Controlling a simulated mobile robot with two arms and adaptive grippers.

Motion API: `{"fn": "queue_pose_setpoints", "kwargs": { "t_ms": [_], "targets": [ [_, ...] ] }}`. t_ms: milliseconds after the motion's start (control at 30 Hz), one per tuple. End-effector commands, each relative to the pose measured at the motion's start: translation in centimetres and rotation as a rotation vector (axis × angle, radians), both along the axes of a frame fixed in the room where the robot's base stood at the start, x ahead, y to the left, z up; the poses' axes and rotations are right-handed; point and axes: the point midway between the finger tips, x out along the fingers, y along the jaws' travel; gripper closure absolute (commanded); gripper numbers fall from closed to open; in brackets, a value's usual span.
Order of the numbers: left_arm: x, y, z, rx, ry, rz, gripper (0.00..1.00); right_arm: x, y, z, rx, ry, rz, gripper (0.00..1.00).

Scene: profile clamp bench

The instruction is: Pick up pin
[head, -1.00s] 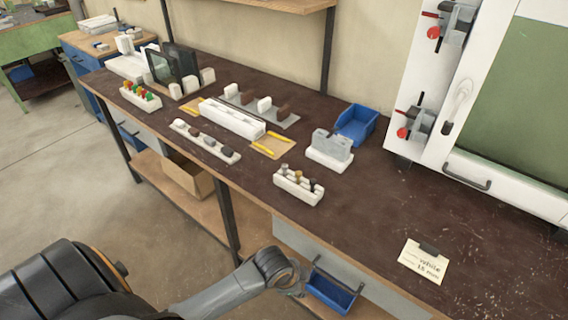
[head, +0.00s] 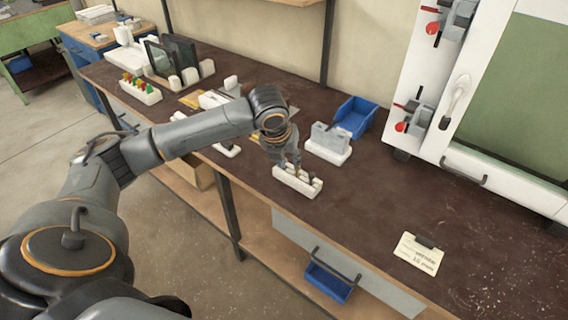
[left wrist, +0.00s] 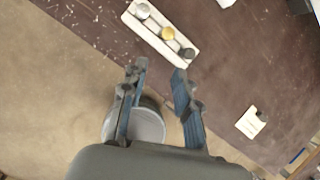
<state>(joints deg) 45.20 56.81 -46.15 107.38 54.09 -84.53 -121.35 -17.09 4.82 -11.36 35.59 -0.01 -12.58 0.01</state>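A white holder (head: 291,187) stands near the front edge of the bench. In the left wrist view the holder (left wrist: 143,29) carries three pins in a row: a silver pin (left wrist: 142,11), a brass-coloured pin (left wrist: 167,33) and a dark pin (left wrist: 187,54). My left gripper (head: 287,164) is above and behind the holder in the head view and partly hides the pins. In the left wrist view my left gripper (left wrist: 159,70) has its fingers apart with no pin between them. The holder lies beyond the fingertips there. My right gripper is in neither view.
A grey block on a white base (head: 328,146) stands just behind the holder, with a blue bin (head: 355,117) beyond it. A written card (head: 418,254) lies to the right. The bench between holder and card is clear. A blue drawer bin (head: 329,283) hangs below the front edge.

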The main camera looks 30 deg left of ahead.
Motion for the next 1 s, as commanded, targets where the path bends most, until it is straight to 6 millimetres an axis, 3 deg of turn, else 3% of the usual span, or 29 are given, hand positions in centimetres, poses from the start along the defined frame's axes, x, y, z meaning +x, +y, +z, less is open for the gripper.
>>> {"fn": "queue_pose_setpoints", "kwargs": {
  "t_ms": [33, 100, 267, 600, 1000],
  "targets": [
    [0.6, 1.8, 1.5, 0.036, -0.005, -0.036, 0.70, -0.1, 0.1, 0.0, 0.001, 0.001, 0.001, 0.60],
    [1.0, 3.4, 2.7, 0.067, -0.003, -0.084, 0.70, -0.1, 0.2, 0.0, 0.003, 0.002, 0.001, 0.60],
    [1.4, 4.9, 3.5, 0.096, 0.004, -0.138, 0.70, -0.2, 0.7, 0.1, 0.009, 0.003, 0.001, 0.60],
    [3.7, 5.3, -2.1, 0.097, 0.006, -0.141, 0.70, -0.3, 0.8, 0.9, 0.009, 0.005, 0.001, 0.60],
    [5.1, 5.4, -5.8, 0.097, 0.006, -0.141, 0.70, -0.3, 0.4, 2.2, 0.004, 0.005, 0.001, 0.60]
  ]
}}
